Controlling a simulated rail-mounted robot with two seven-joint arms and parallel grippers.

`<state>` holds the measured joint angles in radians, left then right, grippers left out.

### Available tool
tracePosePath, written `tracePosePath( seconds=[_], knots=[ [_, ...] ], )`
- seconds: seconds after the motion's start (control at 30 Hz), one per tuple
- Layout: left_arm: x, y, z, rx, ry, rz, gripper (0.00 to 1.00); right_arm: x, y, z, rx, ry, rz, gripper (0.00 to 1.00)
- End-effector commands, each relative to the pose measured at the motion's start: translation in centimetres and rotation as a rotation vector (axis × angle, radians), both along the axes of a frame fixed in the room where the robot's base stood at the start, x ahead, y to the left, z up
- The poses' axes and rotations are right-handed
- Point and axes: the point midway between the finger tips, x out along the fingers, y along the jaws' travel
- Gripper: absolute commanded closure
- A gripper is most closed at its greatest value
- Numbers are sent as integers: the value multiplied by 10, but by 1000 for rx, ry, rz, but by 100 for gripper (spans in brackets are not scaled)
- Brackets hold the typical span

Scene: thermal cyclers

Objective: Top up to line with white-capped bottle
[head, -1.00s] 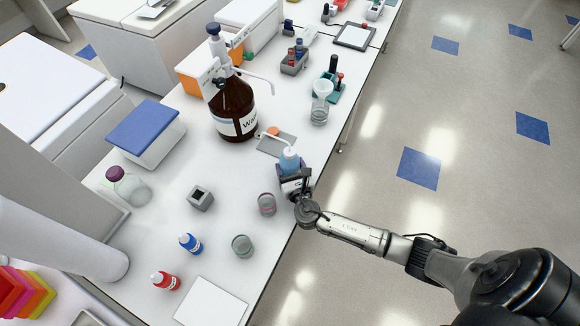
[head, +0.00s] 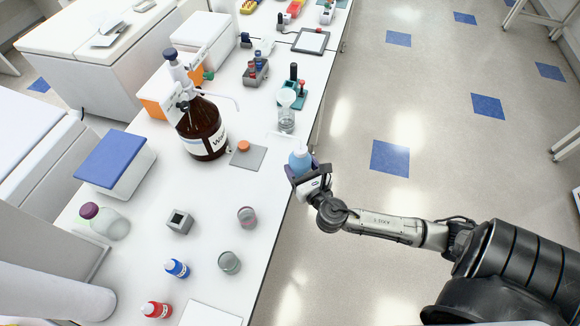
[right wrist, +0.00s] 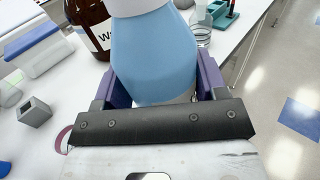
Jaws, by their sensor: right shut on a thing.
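My right gripper (head: 308,174) is shut on a light blue squeeze bottle (head: 300,158) with a whitish top and a thin pale spout. The bottle is near the table's right edge; its base is hidden. In the right wrist view the blue bottle (right wrist: 155,60) fills the space between the purple fingers. Any fill line is too small to see. My left gripper is not in view.
A large brown bottle (head: 203,130) with a dispenser stands behind a grey plate (head: 255,160) bearing an orange-topped item (head: 243,147). A small grey block (head: 180,222) and purple-capped bottle (head: 105,222) are at left. A glass beaker (head: 286,120) stands farther back.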

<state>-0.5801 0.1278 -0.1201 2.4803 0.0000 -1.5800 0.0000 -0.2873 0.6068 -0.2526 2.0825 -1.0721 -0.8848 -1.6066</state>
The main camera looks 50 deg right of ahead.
Motion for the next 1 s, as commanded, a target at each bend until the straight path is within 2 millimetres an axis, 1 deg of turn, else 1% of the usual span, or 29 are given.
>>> tracePosePath(
  seconds=[0.2, 0.47, 0.57, 0.67, 0.77, 0.83, 0.9, 1.0],
  knots=[
    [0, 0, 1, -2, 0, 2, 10, -4, -2, 4, 1, -1, 1, 44],
    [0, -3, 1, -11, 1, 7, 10, -4, -2, 4, 0, -2, 1, 44],
    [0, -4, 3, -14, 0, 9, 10, -1, -2, 10, 1, -4, 1, 44],
    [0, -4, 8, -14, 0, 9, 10, 8, -1, 26, 0, -7, 1, 44],
    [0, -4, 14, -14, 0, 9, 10, 21, 3, 48, 3, -10, -11, 44],
    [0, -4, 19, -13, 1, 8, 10, 31, 2, 67, 4, -11, -29, 44],
    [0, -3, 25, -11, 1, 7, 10, 43, -3, 85, 4, -11, -63, 44],
    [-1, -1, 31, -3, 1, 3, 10, 59, -18, 95, 4, -5, -129, 44]
  ],
)
